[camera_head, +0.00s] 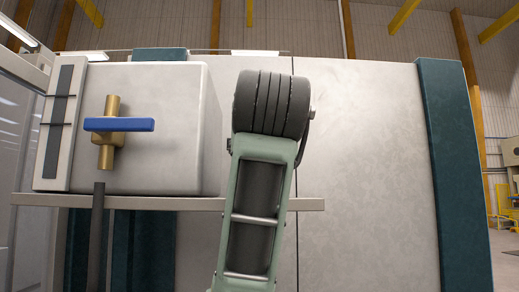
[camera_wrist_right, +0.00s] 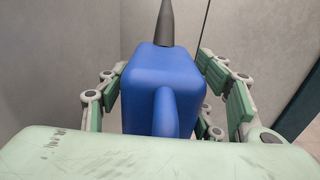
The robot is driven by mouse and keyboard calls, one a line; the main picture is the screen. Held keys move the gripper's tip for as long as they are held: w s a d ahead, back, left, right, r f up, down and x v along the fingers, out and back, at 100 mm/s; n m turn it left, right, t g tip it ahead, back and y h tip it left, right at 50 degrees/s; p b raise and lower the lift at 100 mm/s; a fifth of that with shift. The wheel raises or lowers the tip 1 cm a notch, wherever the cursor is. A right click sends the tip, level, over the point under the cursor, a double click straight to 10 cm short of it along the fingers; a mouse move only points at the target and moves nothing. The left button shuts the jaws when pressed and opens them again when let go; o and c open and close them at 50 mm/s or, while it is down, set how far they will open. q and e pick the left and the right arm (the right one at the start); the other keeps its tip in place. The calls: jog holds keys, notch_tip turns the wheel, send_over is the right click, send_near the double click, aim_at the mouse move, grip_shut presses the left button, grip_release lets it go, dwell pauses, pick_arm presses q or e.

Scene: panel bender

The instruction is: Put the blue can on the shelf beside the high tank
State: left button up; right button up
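The blue can (camera_wrist_right: 160,85), with a dark tapered spout (camera_wrist_right: 165,22) and a handle facing the camera, is in the right wrist view. My right gripper (camera_wrist_right: 164,98) has its green fingers on both sides of the can and appears closed on it. The can looks roughly upright. In the head view, my raised arm hides the gripper and can. The high tank (camera_head: 160,165) is a pale box at the left, with a brass valve and blue lever (camera_head: 119,124). It stands on the shelf (camera_head: 310,204), whose front edge runs right behind my arm. My left gripper is out of view.
A large pale panel (camera_head: 365,150) stands behind the shelf, with a dark teal post (camera_head: 452,170) to the right. A dark vertical pipe (camera_head: 96,235) is below the valve. The shelf appears clear right of the tank, partly hidden by my arm.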

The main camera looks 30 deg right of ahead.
jog(key=shift+o, duration=0.7)
jog(key=shift+r, duration=0.2)
jog(key=shift+s+a+f, duration=0.15)
jog(key=shift+s+a, duration=0.05)
jog(key=shift+s, duration=0.1)
jog(key=b+v, duration=0.4)
jog(key=v, duration=0.7)
jog(key=shift+b, duration=0.4)
jog(key=shift+s+a, duration=0.1)
jog(key=shift+a, duration=0.05)
